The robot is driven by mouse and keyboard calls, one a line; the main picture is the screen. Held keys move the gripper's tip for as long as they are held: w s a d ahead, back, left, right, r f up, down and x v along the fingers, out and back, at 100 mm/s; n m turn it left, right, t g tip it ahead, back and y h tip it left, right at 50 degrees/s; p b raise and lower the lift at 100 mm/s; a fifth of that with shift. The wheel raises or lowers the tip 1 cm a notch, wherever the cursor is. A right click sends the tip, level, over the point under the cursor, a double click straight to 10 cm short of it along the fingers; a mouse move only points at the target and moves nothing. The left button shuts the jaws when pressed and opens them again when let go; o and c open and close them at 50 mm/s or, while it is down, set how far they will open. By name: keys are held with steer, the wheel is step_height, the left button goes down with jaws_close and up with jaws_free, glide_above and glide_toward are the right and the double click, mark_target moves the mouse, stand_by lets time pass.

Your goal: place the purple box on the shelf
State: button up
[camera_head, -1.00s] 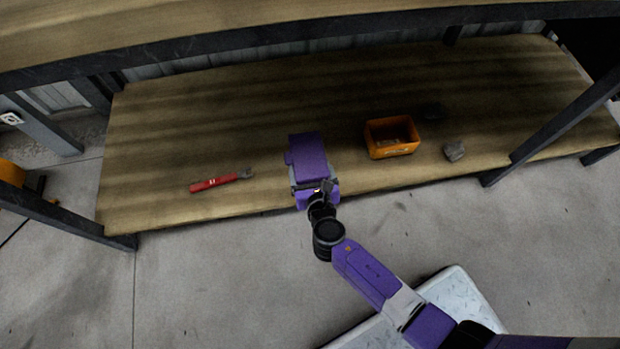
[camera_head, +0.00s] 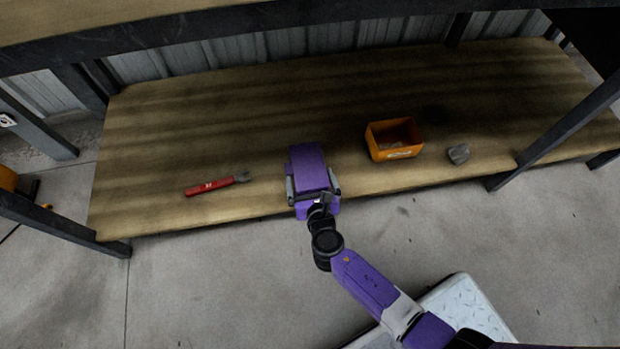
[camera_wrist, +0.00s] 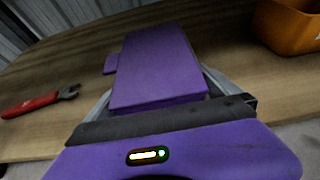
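The purple box (camera_head: 308,168) appears to rest on the lower wooden shelf (camera_head: 250,125), close to its front edge. In the wrist view the box (camera_wrist: 157,65) lies straight ahead, with a small purple tab on its left side. My gripper (camera_head: 313,186) reaches in from the front with one grey finger on each side of the box. The fingers look spread, with a narrow gap beside the box, so my gripper is open around it. The box's underside is hidden.
A red-handled wrench (camera_head: 216,185) lies on the shelf to the left. The upper shelf (camera_head: 90,22) hangs above, and dark posts stand at both ends.

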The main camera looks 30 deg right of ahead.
steer(key=shift+s+a+r+p, duration=0.1)
steer(key=shift+s+r+p, duration=0.15)
steer(key=shift+r+p, duration=0.1)
steer(key=p+v, duration=0.4)
steer(key=v, duration=0.6)
steer(key=shift+s+r, duration=0.1)
steer(key=shift+s+a+r+p, duration=0.1)
steer(key=shift+s+a+p, duration=0.1)
steer(key=shift+s+p, duration=0.25)
steer(key=shift+s, duration=0.1)
